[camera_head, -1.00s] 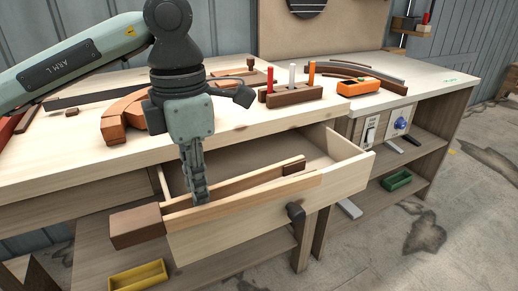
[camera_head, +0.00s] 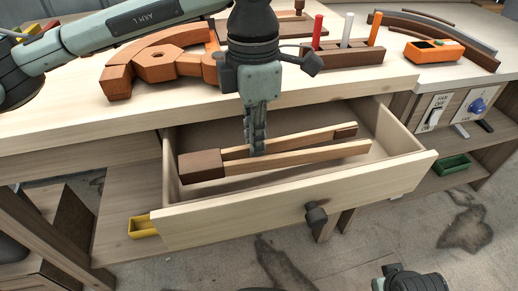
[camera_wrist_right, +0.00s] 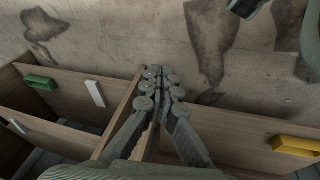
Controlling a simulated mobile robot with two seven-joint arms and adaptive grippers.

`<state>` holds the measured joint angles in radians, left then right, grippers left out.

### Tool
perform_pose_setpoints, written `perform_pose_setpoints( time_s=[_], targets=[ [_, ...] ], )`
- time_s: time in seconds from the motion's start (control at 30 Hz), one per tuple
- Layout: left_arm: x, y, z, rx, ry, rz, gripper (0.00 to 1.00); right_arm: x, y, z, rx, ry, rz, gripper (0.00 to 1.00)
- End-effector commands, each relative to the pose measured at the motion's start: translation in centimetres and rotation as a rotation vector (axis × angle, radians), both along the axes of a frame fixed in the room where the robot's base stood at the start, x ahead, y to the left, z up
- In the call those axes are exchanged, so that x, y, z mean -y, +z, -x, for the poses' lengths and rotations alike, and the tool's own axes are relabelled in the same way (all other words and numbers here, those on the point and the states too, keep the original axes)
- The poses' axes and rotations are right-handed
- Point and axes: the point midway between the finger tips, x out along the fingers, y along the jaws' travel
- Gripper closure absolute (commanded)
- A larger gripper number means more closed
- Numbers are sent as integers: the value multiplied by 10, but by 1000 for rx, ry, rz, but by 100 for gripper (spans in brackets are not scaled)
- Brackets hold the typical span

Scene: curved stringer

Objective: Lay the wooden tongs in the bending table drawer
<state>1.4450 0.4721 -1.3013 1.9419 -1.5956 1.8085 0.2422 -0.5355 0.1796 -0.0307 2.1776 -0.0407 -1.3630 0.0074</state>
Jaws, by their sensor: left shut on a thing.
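The wooden tongs (camera_head: 310,158) have a dark brown block at the left end and two pale arms reaching right. They show within the outline of the open bending table drawer (camera_head: 300,204); I cannot tell whether they touch its floor. My left gripper (camera_head: 256,150) points down and is shut on the tongs, near the block end of the far arm. The drawer has a pale front with a black handle (camera_head: 316,215). My right gripper (camera_wrist_right: 161,75) has its fingertips close together with nothing seen between them, above the floor.
A yellow tray (camera_head: 142,227) and a green tray (camera_head: 452,164) sit lower down. Drawer space behind the tongs is clear.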

Motion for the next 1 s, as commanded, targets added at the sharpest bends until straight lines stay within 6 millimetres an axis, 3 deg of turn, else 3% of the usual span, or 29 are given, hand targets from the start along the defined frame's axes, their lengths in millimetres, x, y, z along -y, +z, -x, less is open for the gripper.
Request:
perform_pose_setpoints(
  time_s=[0.4,0.73,0.9,0.93,1.0],
  targets=[
    [0,-43,0,-1,0,0,100,0,-5,-1,1,0,-3,100],
    [0,-45,0,0,0,1,100,2,-7,-3,-3,1,2,100],
    [0,-46,0,1,0,2,100,2,2,-4,5,5,8,100],
    [0,-45,0,0,0,1,87,2,5,-4,10,5,8,100],
    [0,-45,0,0,0,1,78,2,8,-5,16,6,9,100]
  ],
)
